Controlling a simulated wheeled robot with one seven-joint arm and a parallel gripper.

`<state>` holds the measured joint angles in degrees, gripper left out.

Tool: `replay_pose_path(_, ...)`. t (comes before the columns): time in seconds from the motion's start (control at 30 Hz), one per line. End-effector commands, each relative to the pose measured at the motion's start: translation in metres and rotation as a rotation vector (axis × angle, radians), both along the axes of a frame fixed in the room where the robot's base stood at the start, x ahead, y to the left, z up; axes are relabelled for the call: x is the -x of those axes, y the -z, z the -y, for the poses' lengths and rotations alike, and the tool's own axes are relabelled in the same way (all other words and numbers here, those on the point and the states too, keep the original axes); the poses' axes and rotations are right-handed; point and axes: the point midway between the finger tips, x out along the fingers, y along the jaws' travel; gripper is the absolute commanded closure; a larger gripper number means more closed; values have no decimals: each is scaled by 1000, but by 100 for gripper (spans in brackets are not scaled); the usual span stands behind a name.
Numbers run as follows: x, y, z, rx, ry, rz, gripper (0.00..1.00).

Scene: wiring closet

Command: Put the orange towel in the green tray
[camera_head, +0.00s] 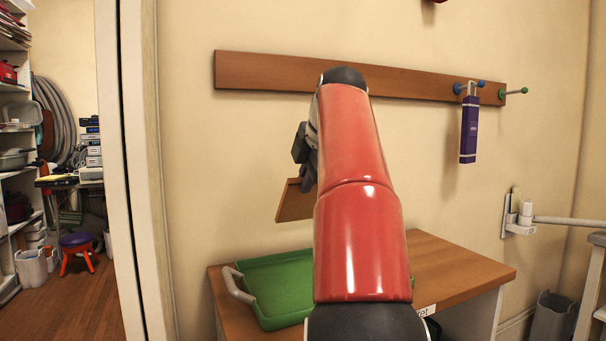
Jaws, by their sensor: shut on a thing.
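The orange towel (294,203) looks like a flat orange-brown sheet hanging at a tilt in the air, left of my red arm. My gripper (308,178) is mostly hidden behind my arm; its dark grey parts show just above the towel, and it is shut on the towel's upper part. The towel's right side is hidden by my arm. The green tray (262,277) sits on the wooden top below, with a grey handle at its left end. The towel hangs above the tray, apart from it. My arm covers the tray's right part.
The wooden cabinet top (462,270) is bare right of my arm. A wooden peg rail (420,84) runs along the wall, with a purple box (469,130) hanging from it. A wall bracket (518,218) with a bar is at right. A doorway frame stands left.

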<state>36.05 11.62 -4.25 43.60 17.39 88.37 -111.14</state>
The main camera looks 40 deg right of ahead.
Motion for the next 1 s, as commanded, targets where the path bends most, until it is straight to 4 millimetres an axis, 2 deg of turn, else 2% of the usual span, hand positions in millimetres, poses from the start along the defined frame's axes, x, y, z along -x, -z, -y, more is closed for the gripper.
replay_pose_path(0.7, 0, 78, 0, 2, 0, 1, 100)
replay_pose_path(1.0, 0, 103, 0, 2, 0, 1, 100)
